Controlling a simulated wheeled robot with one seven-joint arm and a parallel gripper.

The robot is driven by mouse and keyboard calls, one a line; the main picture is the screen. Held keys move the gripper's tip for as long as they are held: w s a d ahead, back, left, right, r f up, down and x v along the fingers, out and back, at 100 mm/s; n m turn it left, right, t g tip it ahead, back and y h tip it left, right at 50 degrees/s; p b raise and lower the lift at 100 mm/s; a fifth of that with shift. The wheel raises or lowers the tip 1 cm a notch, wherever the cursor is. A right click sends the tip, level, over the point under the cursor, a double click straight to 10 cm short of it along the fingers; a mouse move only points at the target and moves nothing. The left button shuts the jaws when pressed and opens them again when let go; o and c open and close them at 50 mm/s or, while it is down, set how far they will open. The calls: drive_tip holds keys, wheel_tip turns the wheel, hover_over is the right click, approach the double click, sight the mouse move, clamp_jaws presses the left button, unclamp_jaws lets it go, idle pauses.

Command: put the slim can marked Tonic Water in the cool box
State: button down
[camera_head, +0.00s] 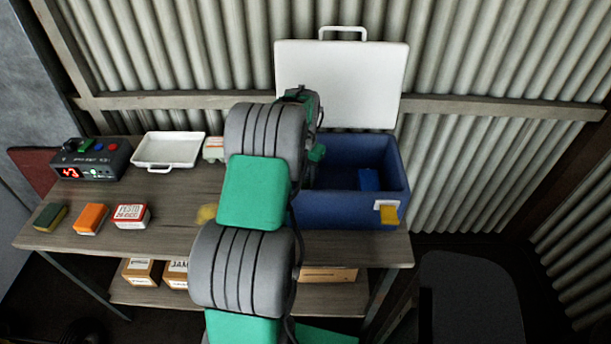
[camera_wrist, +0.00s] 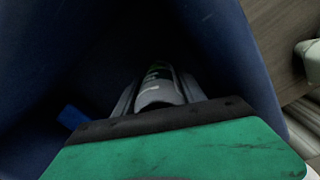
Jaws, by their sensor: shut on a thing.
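The blue cool box (camera_head: 350,216) stands open at the right end of the bench, its white lid (camera_head: 342,85) raised behind it. In the wrist view its dark blue wall (camera_wrist: 235,60) surrounds my gripper (camera_wrist: 157,82). My gripper is shut on a slim pale can (camera_wrist: 158,92) with a green patch and is down inside the cool box. The can's lettering is not readable, and whether it touches the floor of the box cannot be told. In the head view my arm hides the can and the fingers.
A blue block (camera_head: 369,180) lies inside the cool box; it also shows in the wrist view (camera_wrist: 72,117). A white tray (camera_head: 167,151), a device with a red display (camera_head: 92,160), an orange block (camera_head: 90,218) and a red-and-white box (camera_head: 131,215) stand on the bench's left.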

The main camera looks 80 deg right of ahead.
drive_tip(key=shift+f, duration=0.3)
drive_tip(key=shift+f, duration=0.1)
drive_tip(key=c, duration=0.7)
unclamp_jaws()
drive_tip(key=shift+f, duration=0.1)
